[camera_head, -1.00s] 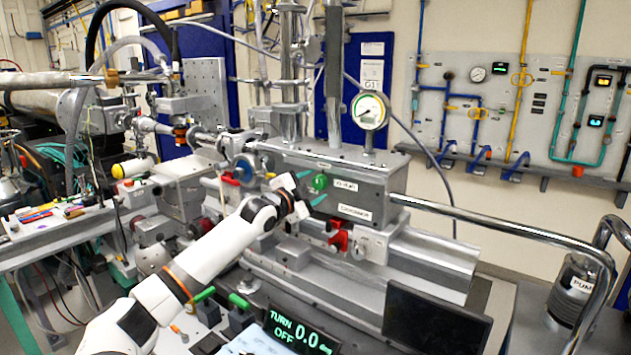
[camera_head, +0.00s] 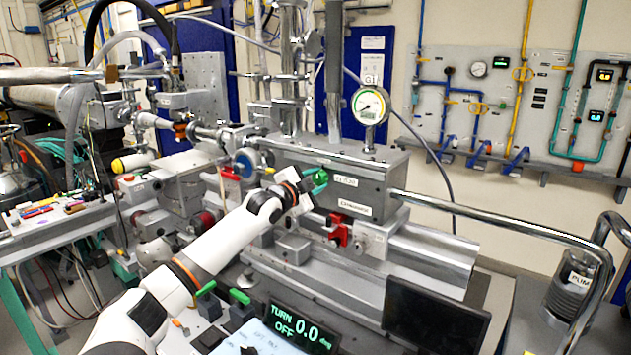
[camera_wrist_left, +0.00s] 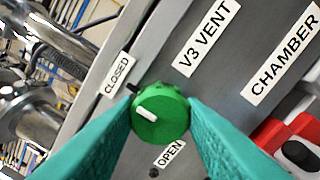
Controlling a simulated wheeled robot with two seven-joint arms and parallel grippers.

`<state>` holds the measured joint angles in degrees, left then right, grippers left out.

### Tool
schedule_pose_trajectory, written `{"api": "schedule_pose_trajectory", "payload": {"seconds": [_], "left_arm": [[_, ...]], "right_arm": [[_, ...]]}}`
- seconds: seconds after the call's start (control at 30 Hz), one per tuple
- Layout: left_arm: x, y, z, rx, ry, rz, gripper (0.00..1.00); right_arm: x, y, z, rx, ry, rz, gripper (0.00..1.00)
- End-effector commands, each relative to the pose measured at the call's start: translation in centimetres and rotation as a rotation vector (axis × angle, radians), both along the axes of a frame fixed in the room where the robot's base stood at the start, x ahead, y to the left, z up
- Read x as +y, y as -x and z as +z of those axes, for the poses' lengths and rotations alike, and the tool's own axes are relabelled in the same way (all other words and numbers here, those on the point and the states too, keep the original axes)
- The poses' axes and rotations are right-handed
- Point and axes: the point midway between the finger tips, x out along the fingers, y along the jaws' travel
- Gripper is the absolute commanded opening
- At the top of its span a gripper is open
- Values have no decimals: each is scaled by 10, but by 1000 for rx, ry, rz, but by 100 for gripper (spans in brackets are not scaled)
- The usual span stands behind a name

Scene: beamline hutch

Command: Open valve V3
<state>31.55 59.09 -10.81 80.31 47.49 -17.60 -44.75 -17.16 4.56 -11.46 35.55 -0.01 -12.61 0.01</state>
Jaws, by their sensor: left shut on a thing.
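The V3 valve is a round green knob (camera_wrist_left: 160,115) with a white pointer mark, on the grey chamber's front face. Labels around it read "V3 VENT" (camera_wrist_left: 208,38), "CLOSED" (camera_wrist_left: 117,75) and "OPEN" (camera_wrist_left: 170,153). The white mark lies on the left part of the knob's face in the left wrist view. My left gripper (camera_head: 314,181) is shut on the knob, its teal fingers on either side of it. In the head view the knob (camera_head: 321,177) is partly hidden by the fingers. My right gripper is not in view.
A red handle (camera_head: 338,232) sits just below the knob. A gauge (camera_head: 370,105) stands on top of the chamber. A display (camera_head: 298,327) reads "TURN OFF 0.0 deg". A dark screen (camera_head: 437,322) stands at lower right, and a metal rail (camera_head: 500,225) runs rightward.

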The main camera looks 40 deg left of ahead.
Motion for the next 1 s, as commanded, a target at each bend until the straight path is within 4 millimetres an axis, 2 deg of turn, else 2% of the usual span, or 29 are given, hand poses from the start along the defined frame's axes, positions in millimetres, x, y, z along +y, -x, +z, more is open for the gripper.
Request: {"api": "schedule_pose_trajectory", "payload": {"seconds": [0.37,1.0], "left_arm": [[0,0,0,-19,197,-1,13],[0,0,0,-87,798,-1,13]], "right_arm": [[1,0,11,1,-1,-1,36],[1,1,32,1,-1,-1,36]]}}
